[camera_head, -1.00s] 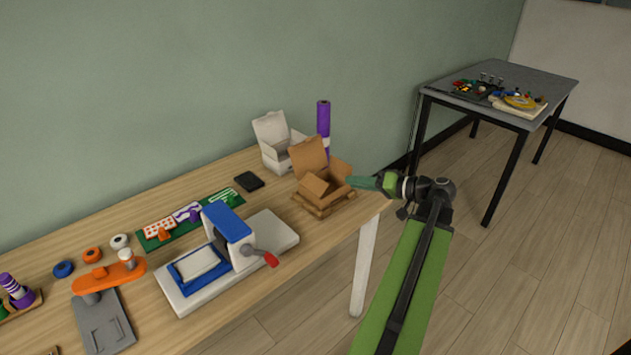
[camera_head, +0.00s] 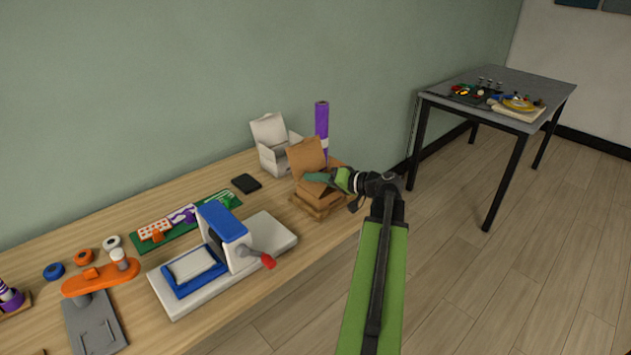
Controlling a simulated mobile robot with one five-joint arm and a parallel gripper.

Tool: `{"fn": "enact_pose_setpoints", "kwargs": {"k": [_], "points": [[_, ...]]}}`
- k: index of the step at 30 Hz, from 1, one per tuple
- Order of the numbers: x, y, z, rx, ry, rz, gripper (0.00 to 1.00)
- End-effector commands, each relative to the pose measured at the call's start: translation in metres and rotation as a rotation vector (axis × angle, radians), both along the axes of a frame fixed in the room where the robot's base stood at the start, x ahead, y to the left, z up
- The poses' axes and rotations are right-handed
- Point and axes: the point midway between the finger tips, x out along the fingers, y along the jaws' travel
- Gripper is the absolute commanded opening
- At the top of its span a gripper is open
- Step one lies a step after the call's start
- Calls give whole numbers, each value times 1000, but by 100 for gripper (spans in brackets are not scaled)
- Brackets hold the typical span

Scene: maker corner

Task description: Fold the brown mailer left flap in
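The brown mailer (camera_head: 307,157) stands on a small wooden pallet (camera_head: 313,208) at the right end of the long bench. Its lid is raised at the back. My gripper (camera_head: 316,178) reaches in from the right, with its green fingers over the mailer's opening. The fingers and wrist hide part of the mailer, including much of its right side. I cannot tell whether the fingertips touch a flap, how the left flap lies, or whether the fingers are apart.
A white open box (camera_head: 270,133) and a purple roll (camera_head: 321,122) stand just behind the mailer. A blue and white press with a red-knobbed handle (camera_head: 267,261) is to the left in front. A black pad (camera_head: 246,184) lies left of the mailer. A grey table (camera_head: 500,84) stands apart at right.

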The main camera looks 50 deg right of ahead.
Motion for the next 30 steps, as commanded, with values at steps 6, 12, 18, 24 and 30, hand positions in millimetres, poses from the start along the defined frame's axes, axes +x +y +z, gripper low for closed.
{"fn": "enact_pose_setpoints", "kwargs": {"k": [6, 12, 18, 24, 30], "points": [[0, 0, 0, 0, 0, 0, 0], [0, 0, 0, 0, 0, 0, 0], [-1, 0, 0, 0, 0, 0, 0], [-1, 0, 0, 0, 0, 0, 0], [-1, -1, 0, 0, 0, -1, 0]]}}
